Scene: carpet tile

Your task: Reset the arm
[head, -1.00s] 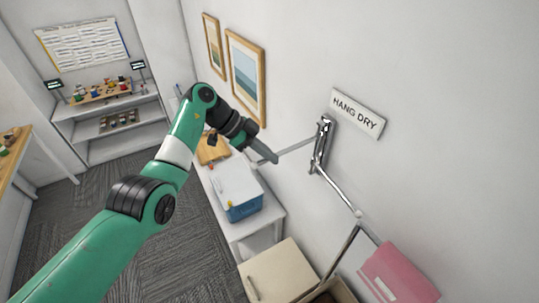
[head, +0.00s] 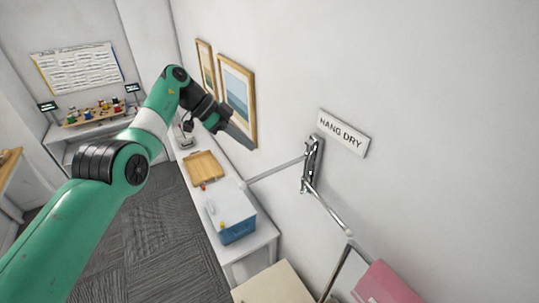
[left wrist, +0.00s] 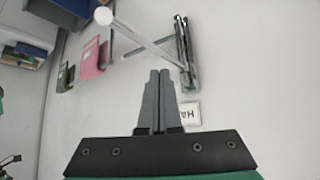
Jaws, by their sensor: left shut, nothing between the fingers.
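My left arm comes in from the lower left in the head view. Its gripper (head: 243,138) is raised in front of the wall, near the lower framed picture. In the left wrist view the two fingers (left wrist: 158,75) lie together, shut and empty. A chrome wall rack (head: 312,165) with swing-out bars is fixed to the wall to the right of the gripper. It also shows beyond the fingertips in the left wrist view (left wrist: 183,50). The gripper appears apart from the rack. My right gripper is not in view.
A "HANG DRY" sign (head: 343,132) is above the rack. A pink item (head: 385,285) is at the lower right. A white side table holds a blue box with a white lid (head: 231,208) and a wooden tray (head: 203,167). Framed pictures (head: 237,98) hang behind the gripper. Carpet floor is open at left.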

